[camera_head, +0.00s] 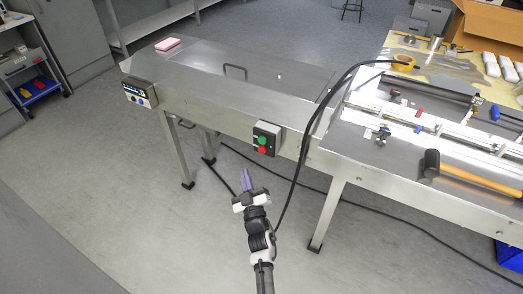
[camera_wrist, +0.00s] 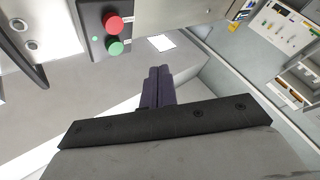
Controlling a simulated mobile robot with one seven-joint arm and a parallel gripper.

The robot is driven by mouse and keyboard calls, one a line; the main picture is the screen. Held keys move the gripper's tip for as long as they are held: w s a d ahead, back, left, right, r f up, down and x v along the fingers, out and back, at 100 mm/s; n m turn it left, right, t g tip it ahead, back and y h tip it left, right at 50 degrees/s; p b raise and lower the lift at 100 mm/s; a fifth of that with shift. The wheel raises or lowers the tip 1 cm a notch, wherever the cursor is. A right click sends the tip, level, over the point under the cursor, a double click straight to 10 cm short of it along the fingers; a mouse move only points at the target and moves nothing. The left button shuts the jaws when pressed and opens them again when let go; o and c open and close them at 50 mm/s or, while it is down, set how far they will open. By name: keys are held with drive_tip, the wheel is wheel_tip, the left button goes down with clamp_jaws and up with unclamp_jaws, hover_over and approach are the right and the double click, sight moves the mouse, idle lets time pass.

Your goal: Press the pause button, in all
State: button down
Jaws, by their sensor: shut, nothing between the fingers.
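A dark button box (camera_head: 267,139) is fixed to the front side of the steel machine, with a green button (camera_head: 262,140) above a red button (camera_head: 262,150). In the wrist view the red button (camera_wrist: 113,24) and green button (camera_wrist: 115,47) are at the upper left. A second control panel (camera_head: 140,95) with a display and small buttons is at the machine's left end. I cannot read which button is pause. My gripper (camera_head: 245,172) is shut and empty, in front of the machine, below and left of the button box. Its purple fingers (camera_wrist: 158,72) are together, apart from any button.
The steel machine (camera_head: 215,95) has a pink block (camera_head: 167,44) on top. A black cable (camera_head: 309,125) hangs down its front, right of the button box. A mallet (camera_head: 431,165) lies on the right bench. The floor around my gripper is free except for cables.

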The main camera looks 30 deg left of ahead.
drive_tip(key=p, duration=0.1)
approach(258, 149)
drive_tip(key=shift+w+a+r, duration=0.35)
drive_tip(key=shift+w+a, duration=0.1)
drive_tip(key=shift+a, duration=0.2)
drive_tip(key=shift+w+a+r, duration=0.4)
drive_tip(key=shift+w+a, duration=0.05)
drive_tip(key=shift+a, duration=0.25)
drive_tip(key=shift+w+a+r, duration=0.35)
drive_tip(key=shift+w+a, duration=0.1)
drive_tip(key=shift+a, duration=0.2)
drive_tip(key=shift+w, duration=0.15)
drive_tip(key=shift+w, duration=0.3)
drive_tip(key=shift+w, duration=0.45)
idle(0.8)
drive_tip(key=shift+s, duration=0.9)
drive_tip(key=s, duration=0.5)
idle(0.4)
